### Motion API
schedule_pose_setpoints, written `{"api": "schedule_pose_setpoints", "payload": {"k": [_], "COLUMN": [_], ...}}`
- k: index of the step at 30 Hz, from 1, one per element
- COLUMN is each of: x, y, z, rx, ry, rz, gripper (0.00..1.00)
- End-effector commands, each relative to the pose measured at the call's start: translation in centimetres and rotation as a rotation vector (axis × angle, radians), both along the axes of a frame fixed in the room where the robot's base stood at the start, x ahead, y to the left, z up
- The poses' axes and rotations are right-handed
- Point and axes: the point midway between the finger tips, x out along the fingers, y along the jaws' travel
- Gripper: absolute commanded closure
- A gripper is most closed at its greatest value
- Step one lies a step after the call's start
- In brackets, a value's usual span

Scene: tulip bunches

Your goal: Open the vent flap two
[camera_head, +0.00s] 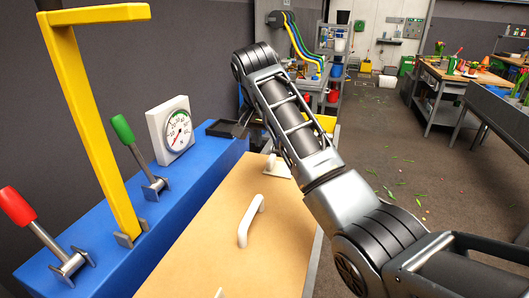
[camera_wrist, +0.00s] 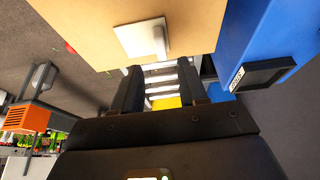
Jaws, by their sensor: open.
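No vent flap is marked with a readable number, so I cannot tell which one is flap two. A white square plate with a raised handle (camera_wrist: 145,40) is on the tan panel (camera_wrist: 88,22) in the wrist view. In the head view, a similar white plate (camera_head: 277,170) shows at the far end of the tan panel (camera_head: 200,258), partly behind my arm. A white bar handle (camera_head: 250,221) stands nearer on the panel. My gripper (camera_wrist: 160,90) is open and empty, its fingers apart below the white plate in the wrist view.
A blue housing (camera_head: 95,245) runs along the left with a red lever (camera_head: 17,206), a green lever (camera_head: 123,129), a dial gauge (camera_head: 172,130) and a tall yellow bracket (camera_head: 95,130). A black frame (camera_wrist: 262,75) is on the blue housing. Open floor (camera_head: 375,145) lies right.

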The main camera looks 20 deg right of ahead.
Motion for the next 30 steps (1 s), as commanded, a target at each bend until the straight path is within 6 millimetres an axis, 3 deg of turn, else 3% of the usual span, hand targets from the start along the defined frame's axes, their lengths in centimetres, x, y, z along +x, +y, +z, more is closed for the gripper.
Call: {"api": "schedule_pose_setpoints", "payload": {"k": [18,30], "x": [2.2,2.4], "y": [-1.6,-1.7], "z": [-6.6,-7.2], "rx": [0.000,0.000], "ry": [0.002,0.000], "rz": [0.001,0.000], "gripper": [0.57,0.60]}}
